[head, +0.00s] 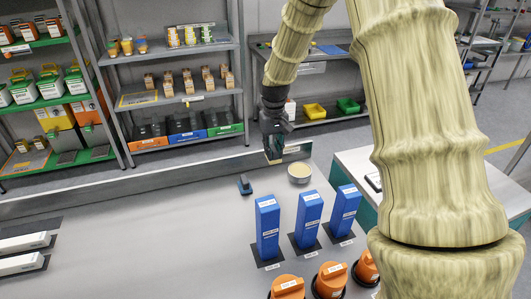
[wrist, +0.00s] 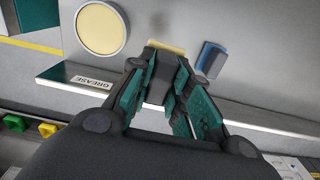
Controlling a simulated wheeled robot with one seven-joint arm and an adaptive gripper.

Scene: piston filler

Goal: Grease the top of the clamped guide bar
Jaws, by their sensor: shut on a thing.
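My gripper (head: 274,140) is above the grey bench, shut on a brush whose pale tan tip (head: 275,160) points down. In the wrist view the fingers (wrist: 160,62) close around it, and its tan end (wrist: 168,45) shows beyond them. A round tin of pale yellow grease (head: 299,170) stands just right of the brush. In the wrist view the tin (wrist: 101,29) is at upper left. White bars (head: 24,242) lie on dark mats at the far left. I cannot tell whether one is clamped.
A small blue and dark block (head: 245,185) sits left of the tin. A GREASE label plate (wrist: 85,80) is at the bench's back edge. Several blue upright boxes (head: 267,228) and orange containers (head: 288,286) stand at the front right. The bench's left middle is clear.

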